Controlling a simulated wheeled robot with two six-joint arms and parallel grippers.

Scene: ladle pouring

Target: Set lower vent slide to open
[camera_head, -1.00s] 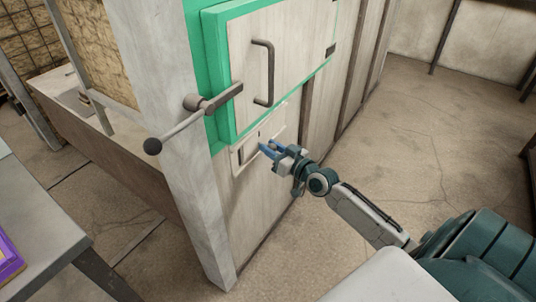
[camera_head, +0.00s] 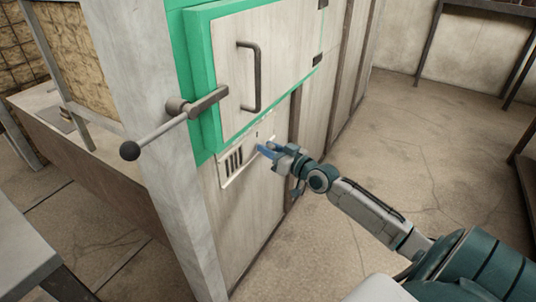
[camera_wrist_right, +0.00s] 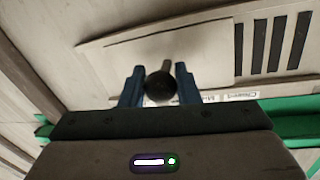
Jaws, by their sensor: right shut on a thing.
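The lower vent (camera_head: 222,178) is set in the pale panel below the green-framed door. Several dark slots show uncovered at its left end. The vent slide (camera_wrist_right: 150,58) is a flat pale plate beside these slots in the right wrist view. A dark round knob (camera_wrist_right: 160,87) stands out from it. My right gripper (camera_head: 264,151) is at the right part of the vent and shut on the knob; its blue fingers (camera_wrist_right: 160,80) are on both sides of it in the wrist view. My left gripper is not in view.
A green-framed door (camera_head: 203,75) with a dark handle (camera_head: 257,77) is above the vent. A lever with a black ball (camera_head: 130,151) sticks out to the left. A grey table (camera_head: 22,250) is at lower left. The floor on the right is clear.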

